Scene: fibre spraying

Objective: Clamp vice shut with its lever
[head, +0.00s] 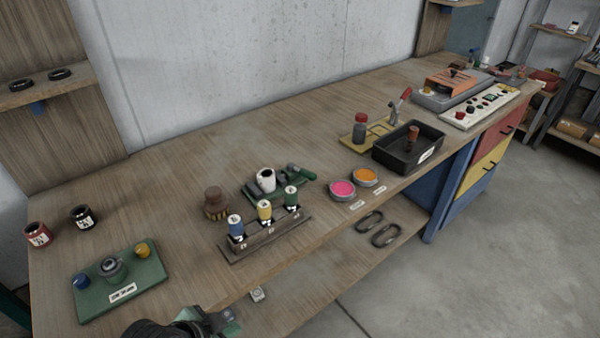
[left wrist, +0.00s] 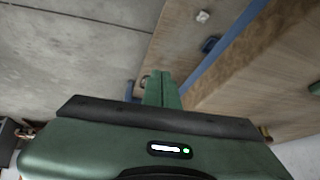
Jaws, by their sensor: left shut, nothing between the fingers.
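A yellow base plate (head: 356,140) on the bench carries a small upright clamp with a red-handled lever (head: 404,97). The lever is tilted up toward the right; this looks like the vice, but its jaws are too small to make out. A dark bottle with a red cap (head: 360,128) stands at the plate's left side. My left gripper (head: 232,318) is at the bottom edge of the head view, in front of the bench and far from the lever. In the left wrist view its green fingers (left wrist: 162,88) are together and empty. My right gripper is not in view.
A black tray (head: 385,158) stands just in front of the clamp. Pink (head: 343,189) and orange (head: 364,177) tins, a wooden rack (head: 262,240) of bottles and a green plate (head: 130,300) stand along the front.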

